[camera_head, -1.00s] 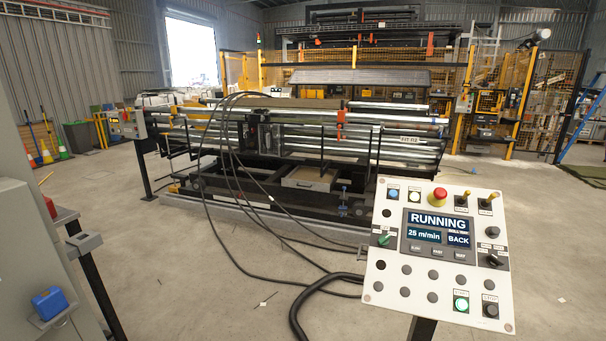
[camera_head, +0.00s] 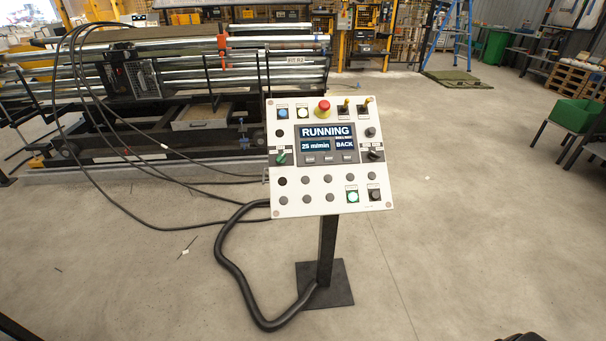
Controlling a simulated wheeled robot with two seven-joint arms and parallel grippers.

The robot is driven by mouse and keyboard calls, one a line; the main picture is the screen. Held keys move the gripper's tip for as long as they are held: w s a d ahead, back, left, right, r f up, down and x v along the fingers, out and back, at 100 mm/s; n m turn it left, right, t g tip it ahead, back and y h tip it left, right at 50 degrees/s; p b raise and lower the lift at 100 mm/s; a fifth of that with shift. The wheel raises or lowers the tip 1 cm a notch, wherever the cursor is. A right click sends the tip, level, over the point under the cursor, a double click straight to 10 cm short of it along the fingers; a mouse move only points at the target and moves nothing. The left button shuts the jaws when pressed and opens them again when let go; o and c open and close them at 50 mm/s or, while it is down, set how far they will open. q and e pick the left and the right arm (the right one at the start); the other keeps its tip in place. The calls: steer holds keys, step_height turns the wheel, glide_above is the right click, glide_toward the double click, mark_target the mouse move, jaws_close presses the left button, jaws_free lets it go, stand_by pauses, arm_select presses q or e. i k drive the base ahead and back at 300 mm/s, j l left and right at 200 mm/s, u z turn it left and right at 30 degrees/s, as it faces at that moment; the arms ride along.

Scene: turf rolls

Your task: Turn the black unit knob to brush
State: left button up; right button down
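The control panel (camera_head: 331,203) is a white slanted board on a black post. Its screen (camera_head: 326,140) reads RUNNING, 25 m/min and BACK. The label text is too small to read, so I cannot tell the knob's setting. A green knob (camera_head: 281,159) is left of the screen. A red emergency button (camera_head: 323,108) and two toggle switches are along the top. Neither of my grippers can be made out in view.
The post's base plate (camera_head: 325,284) and a thick black hose (camera_head: 228,262) lie on the floor in front. A roller machine (camera_head: 180,110) with hanging cables stands behind left. A green bin (camera_head: 578,113) and tables are at the right. The floor right of the panel is clear.

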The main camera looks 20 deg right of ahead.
mark_target(373, 155)
steer(key=z, duration=1.35)
steer(key=i+l+z, duration=0.2)
steer(key=l, duration=0.2)
